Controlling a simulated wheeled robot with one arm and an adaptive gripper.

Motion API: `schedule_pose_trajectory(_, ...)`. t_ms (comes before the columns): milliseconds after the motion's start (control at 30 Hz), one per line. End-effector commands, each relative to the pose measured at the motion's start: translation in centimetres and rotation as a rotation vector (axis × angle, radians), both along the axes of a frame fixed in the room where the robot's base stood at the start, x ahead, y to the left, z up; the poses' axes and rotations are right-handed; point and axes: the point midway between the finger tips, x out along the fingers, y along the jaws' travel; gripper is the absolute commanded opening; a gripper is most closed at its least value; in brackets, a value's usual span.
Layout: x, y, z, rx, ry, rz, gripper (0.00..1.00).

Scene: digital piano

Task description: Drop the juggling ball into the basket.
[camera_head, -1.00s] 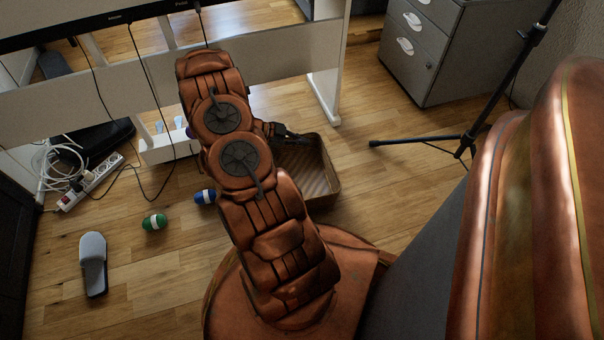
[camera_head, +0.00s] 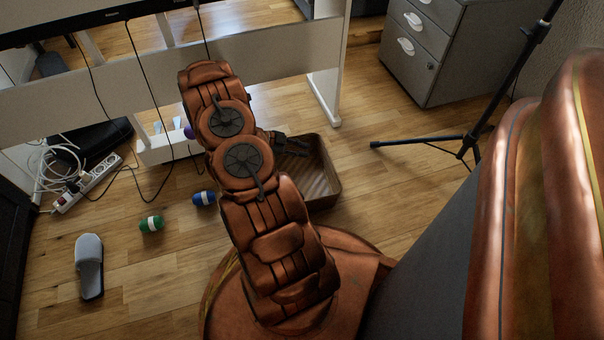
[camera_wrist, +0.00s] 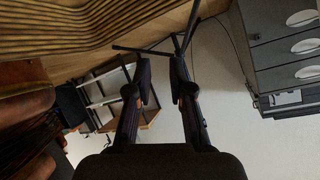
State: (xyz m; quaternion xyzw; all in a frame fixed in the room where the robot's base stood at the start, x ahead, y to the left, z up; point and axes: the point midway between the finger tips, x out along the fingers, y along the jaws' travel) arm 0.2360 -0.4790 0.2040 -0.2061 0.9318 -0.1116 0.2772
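The basket (camera_head: 330,172), brown and open-topped, stands on the floor just right of my arm; its left part is hidden by the arm. My gripper (camera_head: 298,145) is over the basket's far left part, with its dark fingers spread. In the wrist view my gripper (camera_wrist: 160,80) is open, with nothing between the fingers; ribbed brown basket wall (camera_wrist: 80,25) fills the top. A green ball with a white band (camera_head: 151,224) and a blue one with a white band (camera_head: 204,198) lie on the floor left of my arm. No ball shows in the visible part of the basket.
A purple round thing (camera_head: 189,132) shows partly behind my arm by the piano stand (camera_head: 270,50). A grey slipper (camera_head: 89,262), a power strip (camera_head: 88,184) and cables lie left. A tripod stand (camera_head: 460,150) and grey drawer cabinet (camera_head: 430,60) are right.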

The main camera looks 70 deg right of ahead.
Motion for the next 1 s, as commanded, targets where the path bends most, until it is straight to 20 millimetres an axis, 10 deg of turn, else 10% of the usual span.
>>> schedule_pose_trajectory(467,0.6,0.3,0.3,-0.001,0.0,0.001,0.27)
schedule_pose_trajectory(1000,6.1,3.4,3.8,-0.004,-0.003,0.003,0.27)
